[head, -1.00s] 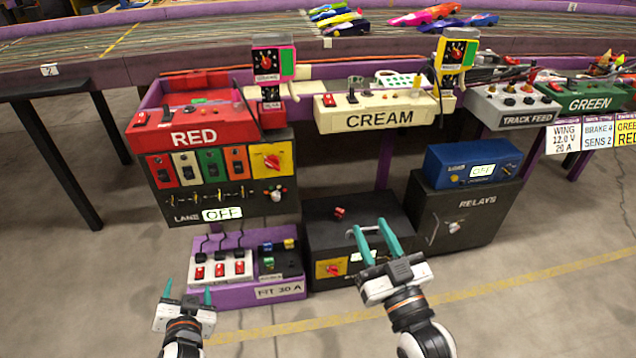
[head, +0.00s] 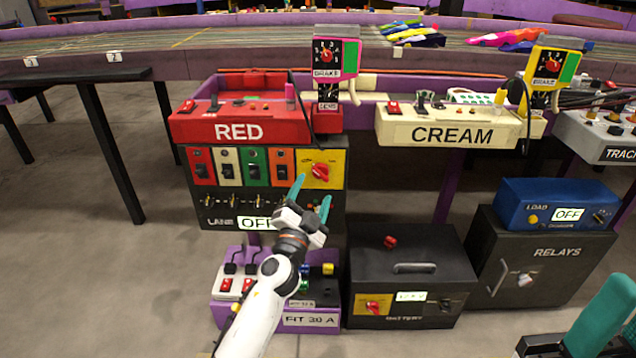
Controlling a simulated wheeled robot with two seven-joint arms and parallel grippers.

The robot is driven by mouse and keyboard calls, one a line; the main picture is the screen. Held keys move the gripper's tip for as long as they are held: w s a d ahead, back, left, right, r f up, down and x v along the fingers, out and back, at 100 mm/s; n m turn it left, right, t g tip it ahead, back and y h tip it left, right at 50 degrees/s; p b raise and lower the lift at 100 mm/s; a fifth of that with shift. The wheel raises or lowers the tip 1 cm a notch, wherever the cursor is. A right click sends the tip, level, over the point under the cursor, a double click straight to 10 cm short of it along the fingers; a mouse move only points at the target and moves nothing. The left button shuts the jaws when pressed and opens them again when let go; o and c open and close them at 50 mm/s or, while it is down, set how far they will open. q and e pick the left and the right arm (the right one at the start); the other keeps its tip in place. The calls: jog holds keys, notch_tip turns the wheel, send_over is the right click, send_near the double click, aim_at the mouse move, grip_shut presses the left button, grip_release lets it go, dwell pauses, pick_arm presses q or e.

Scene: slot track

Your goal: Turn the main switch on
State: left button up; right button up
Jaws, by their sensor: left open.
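A red rotary knob (head: 320,172) sits on a yellow plate (head: 309,156) at the right end of the black LANE panel under the RED box. Its small lettering is too small to read. A similar red knob (head: 373,306) on a yellow plate is on the black battery box. I cannot tell from lettering which is the main switch. My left gripper (head: 311,198) is open and empty, its teal fingers pointing up just below the upper knob, apart from it in the picture. My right gripper (head: 602,322) is large and cut off at the bottom right corner; its jaw opening is unclear.
The LANE panel shows an OFF display (head: 255,223), partly hidden by my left gripper. The blue LOAD box (head: 547,203) also shows OFF. A purple tray (head: 233,252) with red switches lies behind my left arm. A black-legged table (head: 107,140) stands left; open floor lies below it.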

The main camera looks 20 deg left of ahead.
aim_at(319, 177)
pick_arm(q)
jog(key=shift+x, duration=1.95)
jog(key=c, duration=1)
